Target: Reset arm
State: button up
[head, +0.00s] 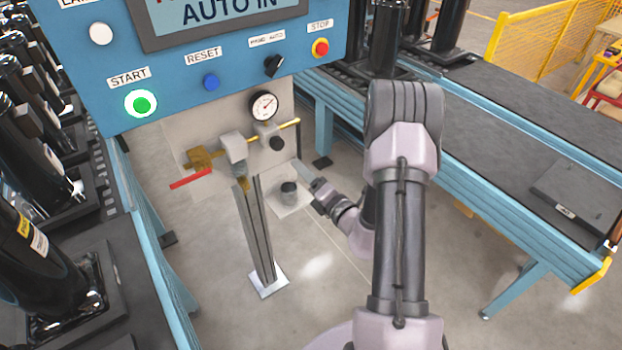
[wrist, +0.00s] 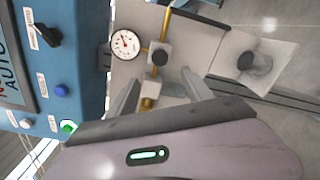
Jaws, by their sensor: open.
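My arm rises from the bottom of the head view and bends over at the top. My gripper (head: 306,174) points left, toward the panel with the gauge and valves under the blue control box. In the wrist view my gripper (wrist: 162,88) has its two fingers apart with nothing held between them. The brass fitting and pipe show beyond and between the fingers. I cannot tell the exact gap between the fingers and the valve panel, but no contact shows.
The blue control box (head: 215,90) carries a lit green start button (head: 141,103). A pressure gauge (head: 264,105) and a red-handled valve (head: 190,179) sit below. A conveyor (head: 490,140) runs along the right. Black compressors (head: 35,255) stand at left.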

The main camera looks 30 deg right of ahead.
jog(key=shift+s, duration=1.35)
